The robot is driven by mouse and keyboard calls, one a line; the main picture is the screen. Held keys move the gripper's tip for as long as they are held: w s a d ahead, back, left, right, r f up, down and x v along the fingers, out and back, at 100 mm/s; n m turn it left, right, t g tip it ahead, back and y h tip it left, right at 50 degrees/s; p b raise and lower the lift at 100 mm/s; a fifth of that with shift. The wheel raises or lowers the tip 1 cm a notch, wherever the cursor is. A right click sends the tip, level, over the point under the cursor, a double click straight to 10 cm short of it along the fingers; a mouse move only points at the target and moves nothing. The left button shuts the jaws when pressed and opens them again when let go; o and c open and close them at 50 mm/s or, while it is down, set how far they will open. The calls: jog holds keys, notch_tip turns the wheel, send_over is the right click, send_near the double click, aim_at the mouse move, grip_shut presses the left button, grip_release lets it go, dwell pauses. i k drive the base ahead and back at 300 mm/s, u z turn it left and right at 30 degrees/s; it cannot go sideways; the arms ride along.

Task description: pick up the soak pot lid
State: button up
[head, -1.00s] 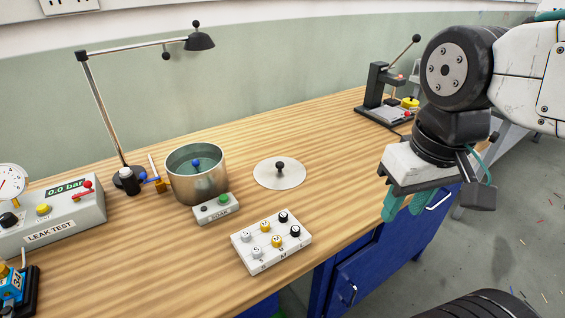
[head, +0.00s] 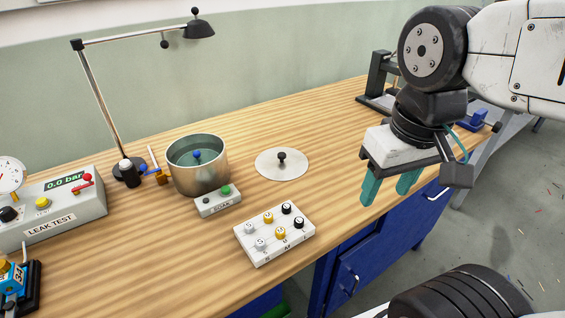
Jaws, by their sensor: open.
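The soak pot lid (head: 266,169) is a flat, pale metal disc with a black knob (head: 282,157) at its centre. It lies flat on the wooden bench, to the right of the soak pot and apart from it. The soak pot (head: 204,176) is an open metal pot with liquid and a blue knobbed part inside. My gripper (head: 388,189) has two teal fingers pointing down, spread apart and empty. It is to the right of the lid, by the front edge of the bench and above its surface.
A small SOAK button box (head: 218,201) stands before the pot. A white block with several nozzles (head: 275,236) lies in front of the lid. A lamp (head: 100,110) rises behind the pot. The leak test box (head: 55,207) is at left. Bench between lid and gripper is clear.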

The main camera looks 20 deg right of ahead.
aim_at(277, 164)
jog(key=u, duration=0.05)
jog(key=k, duration=1.15)
jog(key=z, duration=0.85)
jog(key=i, duration=1.35)
jog(key=u, duration=0.9)
jog(key=i, duration=0.4)
jog(key=u, duration=0.4)
